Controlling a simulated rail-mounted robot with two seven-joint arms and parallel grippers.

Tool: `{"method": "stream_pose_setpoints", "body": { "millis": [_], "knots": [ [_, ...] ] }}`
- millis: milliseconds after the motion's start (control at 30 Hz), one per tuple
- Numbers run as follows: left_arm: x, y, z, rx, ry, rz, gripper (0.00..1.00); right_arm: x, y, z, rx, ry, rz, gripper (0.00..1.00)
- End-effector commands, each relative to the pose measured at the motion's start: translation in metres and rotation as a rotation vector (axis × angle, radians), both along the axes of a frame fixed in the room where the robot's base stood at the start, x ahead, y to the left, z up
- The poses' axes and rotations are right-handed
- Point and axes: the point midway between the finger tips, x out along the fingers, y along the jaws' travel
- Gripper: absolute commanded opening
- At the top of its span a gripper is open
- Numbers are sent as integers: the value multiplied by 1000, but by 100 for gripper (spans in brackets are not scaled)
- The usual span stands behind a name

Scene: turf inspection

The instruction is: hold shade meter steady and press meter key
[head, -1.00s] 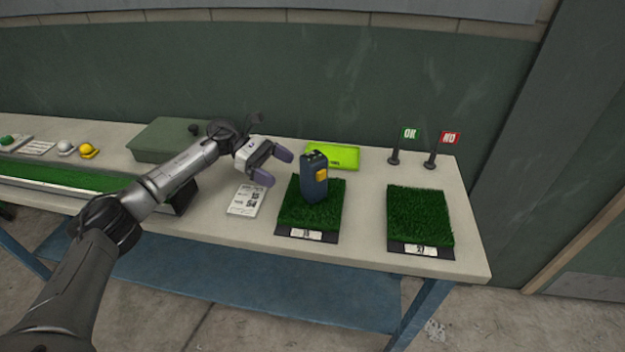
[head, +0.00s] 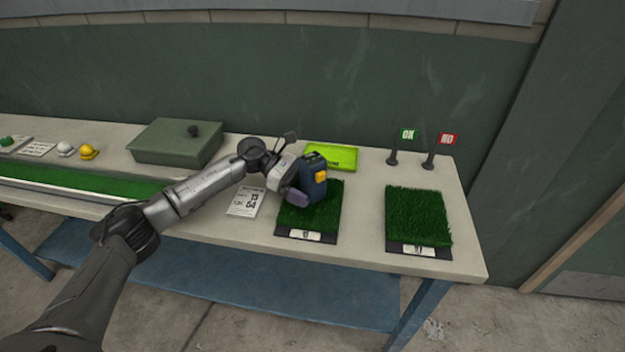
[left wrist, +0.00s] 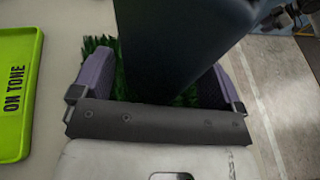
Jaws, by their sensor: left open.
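The shade meter (head: 316,189) is a dark blue block with a yellow key (head: 321,176) on the side facing right. It stands on the left turf sample (head: 325,216). My left gripper (head: 304,182) is open and low at the meter, with its purple fingers on either side of it. In the left wrist view the meter (left wrist: 170,45) rises between the two fingers (left wrist: 155,85). A gap with turf shows at the left finger; whether the right finger touches the meter I cannot tell.
A lime tray (head: 333,152) lies behind the meter and a printed card (head: 243,202) to its left. A second turf sample (head: 417,215) and the OK (head: 408,134) and NO (head: 446,139) flags stand to the right. A green box (head: 170,150) sits at left.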

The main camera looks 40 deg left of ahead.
Motion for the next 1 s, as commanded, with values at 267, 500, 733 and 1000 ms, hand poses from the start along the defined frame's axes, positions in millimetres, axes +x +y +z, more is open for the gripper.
{"method": "stream_pose_setpoints", "body": {
  "millis": [267,500,733,1000],
  "knots": [
    [0,-1,0,0,0,0,92,0,2,0,5,1,-4,43],
    [0,-1,0,0,0,0,71,0,1,0,5,1,-3,43],
    [0,-1,0,0,0,0,60,0,0,0,1,1,-1,32],
    [0,-1,0,0,0,0,60,0,-2,-1,-6,1,4,6]
  ]
}}
